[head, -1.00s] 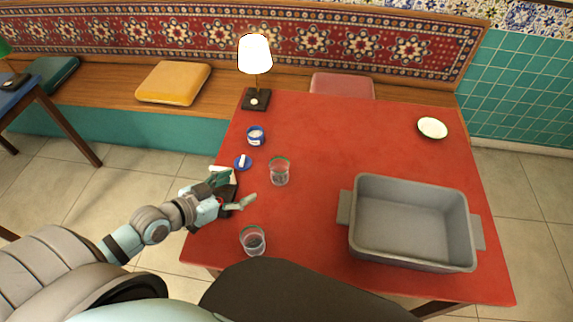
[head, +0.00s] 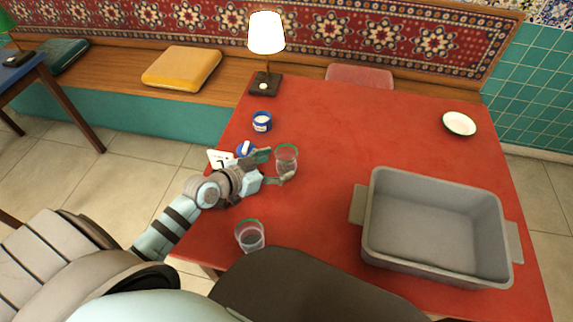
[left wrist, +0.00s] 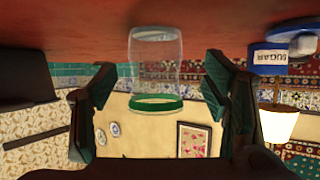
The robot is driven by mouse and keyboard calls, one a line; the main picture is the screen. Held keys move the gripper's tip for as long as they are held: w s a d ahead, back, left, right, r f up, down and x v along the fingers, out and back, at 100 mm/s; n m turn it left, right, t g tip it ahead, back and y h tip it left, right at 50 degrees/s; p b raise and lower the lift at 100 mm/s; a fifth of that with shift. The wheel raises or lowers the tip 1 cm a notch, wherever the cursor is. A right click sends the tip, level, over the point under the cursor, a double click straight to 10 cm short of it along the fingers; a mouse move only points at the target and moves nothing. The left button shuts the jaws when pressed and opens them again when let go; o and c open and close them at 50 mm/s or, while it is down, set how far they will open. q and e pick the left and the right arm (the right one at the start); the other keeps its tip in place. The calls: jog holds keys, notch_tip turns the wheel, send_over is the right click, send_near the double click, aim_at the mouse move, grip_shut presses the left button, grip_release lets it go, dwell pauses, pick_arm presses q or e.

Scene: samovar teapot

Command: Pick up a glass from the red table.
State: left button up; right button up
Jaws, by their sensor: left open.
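The red table (head: 340,130) carries two clear glasses with green rims. The farther glass (head: 287,160) stands upright left of the table's middle. My left gripper (head: 276,168) is open beside it, with its fingertips at the glass's near left side. In the left wrist view, which is upside down, this glass (left wrist: 156,62) shows between the spread fingers of the left gripper (left wrist: 160,100); I cannot tell whether they touch it. The nearer glass (head: 250,236) stands upright by the table's front left edge. My right gripper is not in view.
A large grey bin (head: 435,228) takes up the right front. A blue sugar tub (head: 262,121), a small blue dish (head: 245,149) and a white number card (head: 217,160) stand near the left edge. A lamp (head: 267,35) stands behind. The table's middle is clear.

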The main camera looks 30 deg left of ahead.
aim_at(279, 165)
pick_arm(q)
jog(key=x, duration=0.2)
jog(key=b+x, duration=0.1)
jog(key=x, duration=0.1)
jog(key=shift+w+d+f, duration=0.15)
jog(key=shift+d, duration=0.15)
jog(key=c, duration=1.3)
